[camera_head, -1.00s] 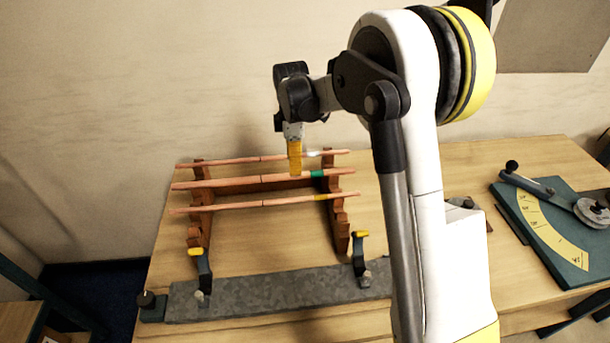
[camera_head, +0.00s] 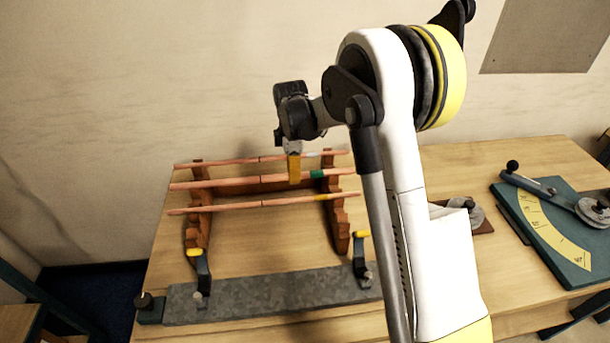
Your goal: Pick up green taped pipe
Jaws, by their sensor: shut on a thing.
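The green taped pipe (camera_head: 230,183) is a copper rod with a green band right of its middle. It lies across the wooden rack (camera_head: 199,222) as the middle one of three pipes. My gripper (camera_head: 294,182), with yellow fingers, reaches down over this pipe just left of the green band. It is shut on the pipe, and the fingers hide a short piece of it. The pipe appears still level with its rack seats; I cannot tell whether it is lifted at all.
A white-banded pipe (camera_head: 222,161) lies behind and a yellow-banded pipe (camera_head: 240,205) in front, both close by. A grey bar with upright yellow-tipped clamps (camera_head: 260,295) lies at the table's front. A teal bending tool (camera_head: 550,235) stands at the right.

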